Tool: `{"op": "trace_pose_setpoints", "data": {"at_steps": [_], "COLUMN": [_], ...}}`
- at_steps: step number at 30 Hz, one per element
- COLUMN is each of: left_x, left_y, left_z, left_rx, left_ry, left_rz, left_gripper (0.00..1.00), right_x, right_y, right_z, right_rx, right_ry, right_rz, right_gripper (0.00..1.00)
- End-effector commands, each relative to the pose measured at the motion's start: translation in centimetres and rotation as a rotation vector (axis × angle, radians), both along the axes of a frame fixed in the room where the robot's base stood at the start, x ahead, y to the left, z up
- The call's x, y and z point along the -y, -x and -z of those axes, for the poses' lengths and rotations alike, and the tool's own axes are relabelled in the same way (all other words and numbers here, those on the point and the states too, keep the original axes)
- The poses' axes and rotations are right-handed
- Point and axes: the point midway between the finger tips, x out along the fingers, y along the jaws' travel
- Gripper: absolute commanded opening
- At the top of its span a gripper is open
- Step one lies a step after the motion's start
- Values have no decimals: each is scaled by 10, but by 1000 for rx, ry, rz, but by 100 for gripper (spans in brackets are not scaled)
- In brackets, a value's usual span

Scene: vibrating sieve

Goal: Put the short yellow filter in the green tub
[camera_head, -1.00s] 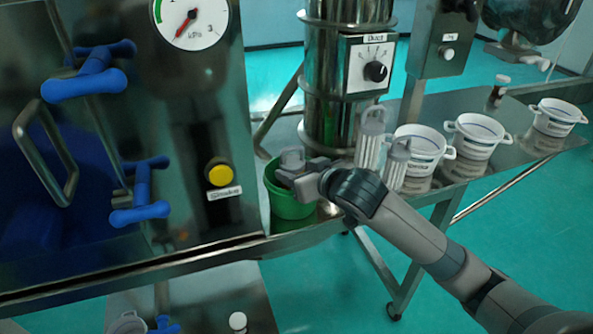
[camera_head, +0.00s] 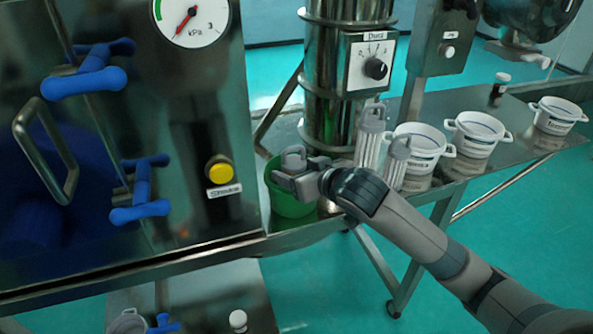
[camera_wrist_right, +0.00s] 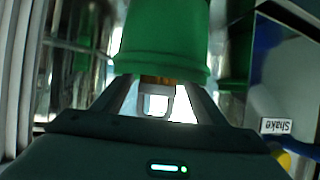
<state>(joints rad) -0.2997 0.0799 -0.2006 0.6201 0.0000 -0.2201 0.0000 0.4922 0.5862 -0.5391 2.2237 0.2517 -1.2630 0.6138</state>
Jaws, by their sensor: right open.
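The green tub (camera_head: 287,200) stands on the steel table, left of the metal column; it also shows in the right wrist view (camera_wrist_right: 162,40). My right gripper (camera_head: 296,167) is at the tub's mouth, with its jaws open. A pale, clear handle (camera_head: 293,154) stands up between the fingers. In the right wrist view this handle (camera_wrist_right: 155,102) lies between the spread fingers, and a yellow-orange part of the short yellow filter (camera_wrist_right: 158,79) shows by the tub rim. The filter's lower part is hidden. My left gripper is out of view.
Two clear ribbed filters, one taller (camera_head: 369,138) and one shorter (camera_head: 397,160), stand right of my right gripper. White tubs (camera_head: 420,143) line the table further right. A steel cabinet with a yellow button (camera_head: 219,169) is close on the left.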

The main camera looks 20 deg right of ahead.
Motion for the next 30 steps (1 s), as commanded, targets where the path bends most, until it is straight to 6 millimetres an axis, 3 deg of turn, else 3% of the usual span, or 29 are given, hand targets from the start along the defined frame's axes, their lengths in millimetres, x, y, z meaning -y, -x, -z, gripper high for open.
{"op": "trace_pose_setpoints", "data": {"at_steps": [8, 16, 18, 30], "left_x": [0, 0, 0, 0], "left_y": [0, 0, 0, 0], "left_z": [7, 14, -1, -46], "left_rx": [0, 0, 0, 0], "left_ry": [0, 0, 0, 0], "left_rz": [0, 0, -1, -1], "left_gripper": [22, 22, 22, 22], "right_x": [7, 18, 19, 23], "right_y": [29, 77, 80, 94], "right_z": [-14, -37, -45, -51], "right_rx": [3, 4, -3, -3], "right_ry": [-1, 0, -1, -3], "right_rz": [-2, -3, 1, 2], "right_gripper": [66, 66, 66, 66]}}
